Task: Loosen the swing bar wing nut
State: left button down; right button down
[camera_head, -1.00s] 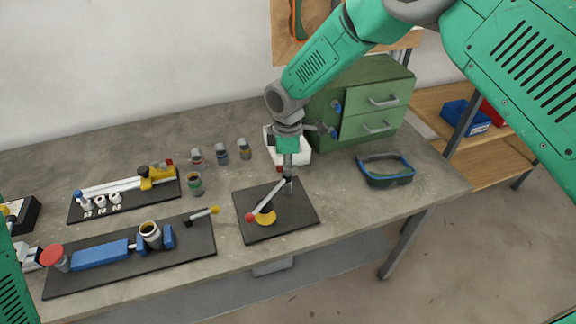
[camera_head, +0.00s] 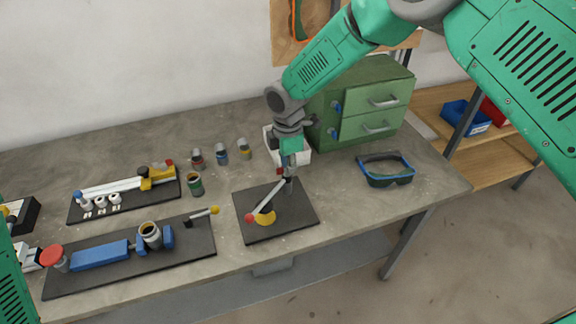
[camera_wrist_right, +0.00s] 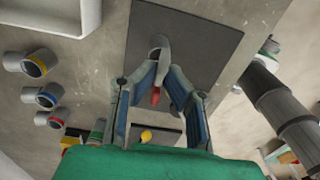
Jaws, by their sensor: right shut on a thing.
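The swing bar (camera_head: 268,199) is a light grey bar with a red ball at its front left end, lying over a yellow disc (camera_head: 265,218) on a dark square plate (camera_head: 295,216). My right gripper (camera_head: 290,176) points down at the bar's back right end, at the pivot. In the right wrist view its blue-padded fingers (camera_wrist_right: 164,72) close around a grey piece (camera_wrist_right: 160,47) at the pivot. The fingers hide most of the wing nut, so its shape cannot be made out. My left gripper is out of view.
Several small jars (camera_head: 221,154) and a white bin (camera_head: 300,150) stand behind the plate. Another dark board with a blue clamp (camera_head: 100,255) lies at the left. Blue goggles (camera_head: 385,168) lie to the right. A green drawer cabinet (camera_head: 365,105) stands at the back.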

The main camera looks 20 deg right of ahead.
jog(key=shift+w+a, duration=0.15)
jog(key=c, duration=1.7)
grip_release()
jog(key=shift+w+a+f, duration=0.1)
jog(key=shift+r, duration=0.6)
notch_tip(320, 180, up, 11)
jog(key=shift+f, duration=0.15)
